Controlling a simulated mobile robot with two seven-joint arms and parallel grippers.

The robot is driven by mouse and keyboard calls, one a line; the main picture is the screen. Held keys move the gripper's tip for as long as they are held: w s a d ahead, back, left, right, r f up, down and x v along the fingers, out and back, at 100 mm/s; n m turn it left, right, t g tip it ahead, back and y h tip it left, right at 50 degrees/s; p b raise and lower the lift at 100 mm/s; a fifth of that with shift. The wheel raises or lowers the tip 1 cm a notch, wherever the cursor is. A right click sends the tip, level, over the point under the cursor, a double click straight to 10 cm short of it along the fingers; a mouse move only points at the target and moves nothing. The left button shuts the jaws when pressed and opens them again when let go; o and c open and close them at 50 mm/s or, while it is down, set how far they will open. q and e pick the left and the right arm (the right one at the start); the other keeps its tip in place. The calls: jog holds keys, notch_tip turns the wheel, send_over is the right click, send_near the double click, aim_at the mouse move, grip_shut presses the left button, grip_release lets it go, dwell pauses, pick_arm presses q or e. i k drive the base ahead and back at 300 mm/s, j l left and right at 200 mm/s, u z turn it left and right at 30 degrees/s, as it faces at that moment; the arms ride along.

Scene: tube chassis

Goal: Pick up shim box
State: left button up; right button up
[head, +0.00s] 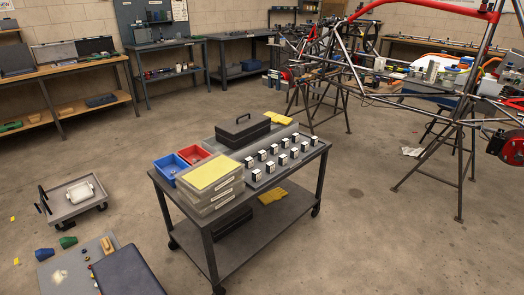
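A grey two-level cart (240,257) stands in the middle of the head view. Its top holds a stack of grey cases (213,199) with pale labels and a yellow sheet (209,172) on top. To the right of the stack, several small black-and-white boxes (281,159) stand in rows on a grey surface. A black toolbox (242,131) with a handle sits at the back of the top. No label is readable, so I cannot tell which of these is the shim box. Neither of my grippers is in view.
A blue bin (170,167) and a red bin (194,154) sit on the cart's left side; yellow gloves (280,116) lie at its back corner. A low trolley (73,200) stands left. A tube chassis on stands (463,165) is at the right.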

aim_at(261, 155)
jog(key=i+l+u, duration=0.4)
jog(key=i, duration=0.55)
jog(key=i+l+u, duration=0.45)
jog(key=i+l, duration=0.4)
